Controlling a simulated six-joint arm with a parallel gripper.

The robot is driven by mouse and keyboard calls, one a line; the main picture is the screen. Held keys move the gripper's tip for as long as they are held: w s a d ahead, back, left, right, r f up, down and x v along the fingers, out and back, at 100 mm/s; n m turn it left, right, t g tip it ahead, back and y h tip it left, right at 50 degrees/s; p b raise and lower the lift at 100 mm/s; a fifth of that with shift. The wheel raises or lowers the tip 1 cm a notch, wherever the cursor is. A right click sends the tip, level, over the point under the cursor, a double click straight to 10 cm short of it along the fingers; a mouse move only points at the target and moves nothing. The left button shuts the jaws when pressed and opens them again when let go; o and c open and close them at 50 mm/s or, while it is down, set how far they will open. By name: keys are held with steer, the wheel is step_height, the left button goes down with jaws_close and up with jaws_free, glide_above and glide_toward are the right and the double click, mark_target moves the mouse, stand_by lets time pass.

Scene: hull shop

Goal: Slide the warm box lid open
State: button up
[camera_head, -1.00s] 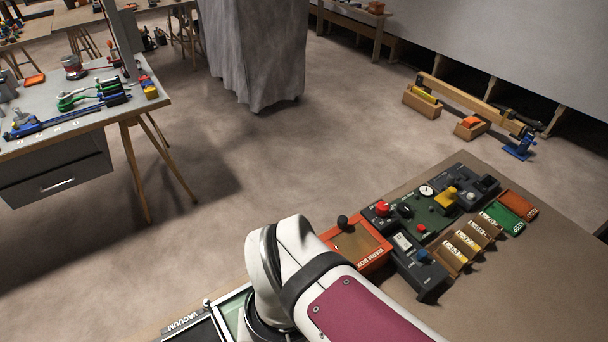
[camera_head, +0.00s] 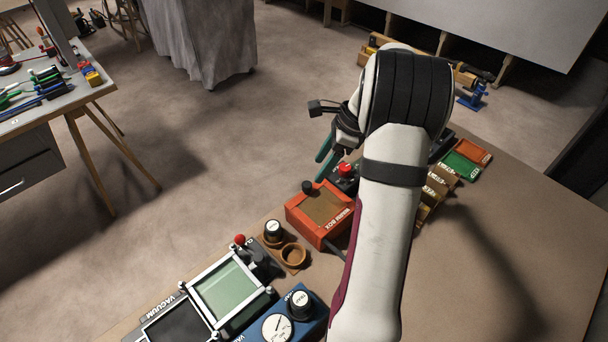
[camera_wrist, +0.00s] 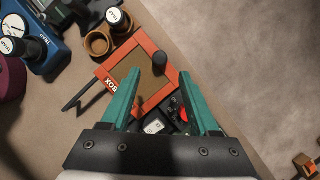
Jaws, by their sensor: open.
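The warm box (camera_head: 320,216) is an orange-red box with a brownish lid panel (camera_head: 324,206) framed by its rim. A dark round knob (camera_head: 308,187) stands at the lid's far left corner. In the wrist view the warm box (camera_wrist: 143,75) lies ahead of the fingers, with the knob (camera_wrist: 179,72) upright near its right side. My gripper (camera_head: 322,165) has teal fingers and hangs above and beyond the box. In the wrist view my gripper (camera_wrist: 162,92) is open and empty, its fingers apart. The knob is not between them. The lid looks closed.
A control box with a red button (camera_head: 345,170) stands right beside the warm box. Wooden cups (camera_head: 293,255), a black-knobbed part (camera_head: 273,231), a vacuum frame (camera_head: 228,292) and a blue gauge unit (camera_head: 297,315) stand to the left. The bench's right front (camera_head: 500,260) is clear.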

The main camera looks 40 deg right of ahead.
mark_target(308, 184)
steer(key=x, duration=0.7)
steer(key=shift+f, duration=0.1)
jaws_close()
stand_by(1.1)
